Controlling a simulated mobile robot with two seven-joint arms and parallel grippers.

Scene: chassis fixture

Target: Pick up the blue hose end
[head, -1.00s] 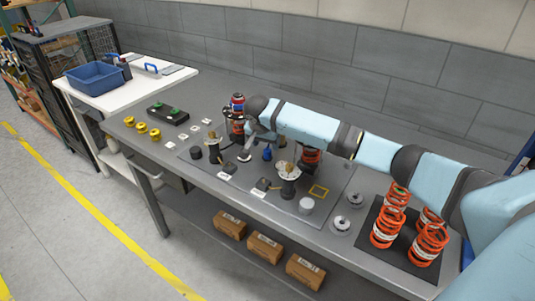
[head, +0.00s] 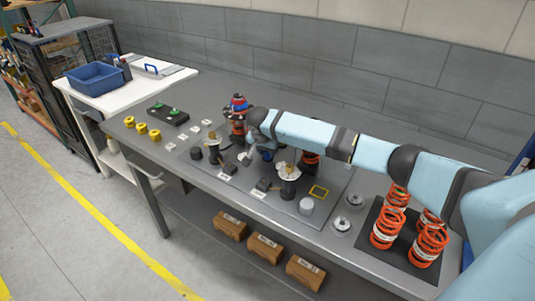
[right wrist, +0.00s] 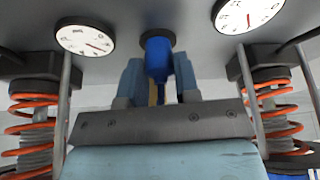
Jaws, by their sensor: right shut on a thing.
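The blue hose end (right wrist: 157,50) shows in the right wrist view as a bright blue cylinder rising from a dark round collar in the grey fixture plate. My right gripper (right wrist: 158,72) has its two pale blue fingers on either side of it and is shut on it. In the head view the right gripper (head: 265,147) is low over the fixture between the two spring assemblies. The hose end is mostly hidden there by the gripper and arm. My left gripper is not in view.
White dials (right wrist: 85,37) and orange springs (right wrist: 35,115) flank the gripper closely. A mat with several orange springs (head: 388,228) lies at the right of the bench. A blue bin (head: 95,76) stands on the white table at far left.

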